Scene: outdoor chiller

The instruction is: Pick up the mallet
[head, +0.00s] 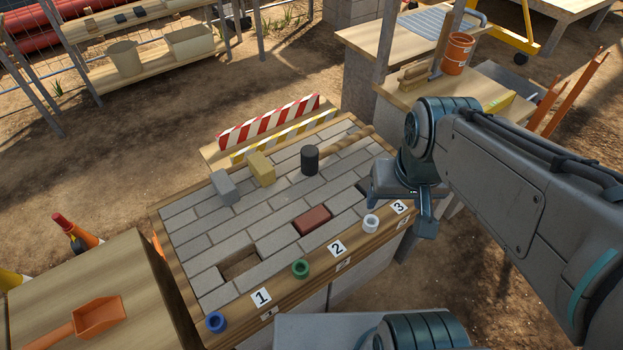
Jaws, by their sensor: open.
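The mallet has a black cylindrical head (310,158) and a light wooden handle (345,144). It lies on the grey paver tabletop (275,207), with its handle pointing to the back right. My gripper (397,206) is at the right side of the table, to the right of and nearer than the mallet, apart from it. It is open, and I see nothing held in it. Its fingers are partly hidden by the wrist.
A grey block (224,188) and a yellow block (261,170) stand left of the mallet. A red brick (312,220) sits among the pavers near an empty slot (240,262). A striped barrier (270,122) stands behind.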

